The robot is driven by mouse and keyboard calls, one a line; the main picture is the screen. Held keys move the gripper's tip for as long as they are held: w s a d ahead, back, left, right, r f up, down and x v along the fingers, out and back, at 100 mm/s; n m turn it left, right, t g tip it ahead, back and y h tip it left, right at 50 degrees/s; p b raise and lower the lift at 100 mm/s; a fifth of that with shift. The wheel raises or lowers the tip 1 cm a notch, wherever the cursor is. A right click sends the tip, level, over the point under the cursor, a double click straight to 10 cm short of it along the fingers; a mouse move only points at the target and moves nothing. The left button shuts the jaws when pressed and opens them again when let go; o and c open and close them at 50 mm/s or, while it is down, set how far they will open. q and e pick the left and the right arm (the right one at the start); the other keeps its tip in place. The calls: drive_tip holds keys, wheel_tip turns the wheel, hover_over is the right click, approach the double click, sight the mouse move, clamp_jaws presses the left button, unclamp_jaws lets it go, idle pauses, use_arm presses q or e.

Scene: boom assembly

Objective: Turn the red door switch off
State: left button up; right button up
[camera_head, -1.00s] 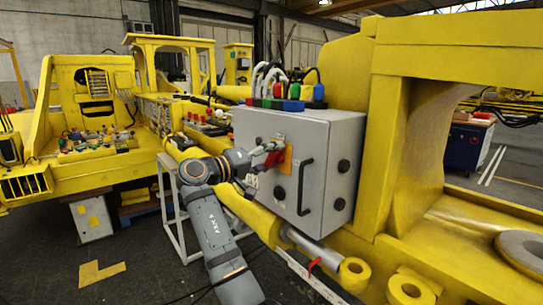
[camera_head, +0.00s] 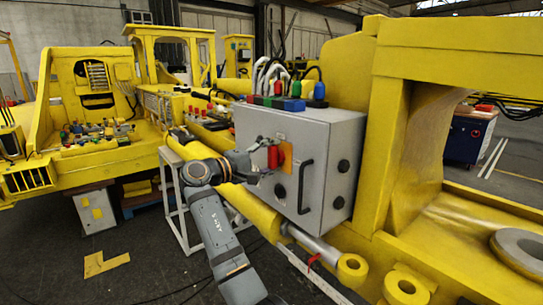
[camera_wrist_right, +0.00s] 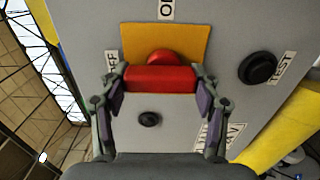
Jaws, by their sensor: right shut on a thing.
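The red door switch (camera_head: 273,157) sits on an orange plate on the front of a grey control box (camera_head: 325,140). In the right wrist view, the red handle (camera_wrist_right: 160,78) lies crosswise between the two fingers of my right gripper (camera_wrist_right: 160,82). The fingers press on its two ends. An "OFF" label (camera_wrist_right: 112,62) is partly hidden by the left finger, and an "ON" label (camera_wrist_right: 166,8) is above the orange plate. In the head view, my right gripper (camera_head: 262,166) is at the switch from the left. My left gripper is not in view.
Coloured connectors (camera_head: 300,90) stand on top. A yellow beam (camera_head: 255,215) runs below, and large yellow machine parts stand on both sides.

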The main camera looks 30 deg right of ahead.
idle(0.3)
drive_tip(key=o, duration=1.2)
drive_tip(key=shift+c, duration=0.2)
drive_tip(key=shift+a, duration=0.1)
drive_tip(key=a, duration=0.7)
drive_tip(key=shift+s+a, duration=0.2)
drive_tip(key=shift+s, duration=0.05)
drive_tip(key=shift+d, duration=0.1)
drive_tip(key=shift+f, duration=0.1)
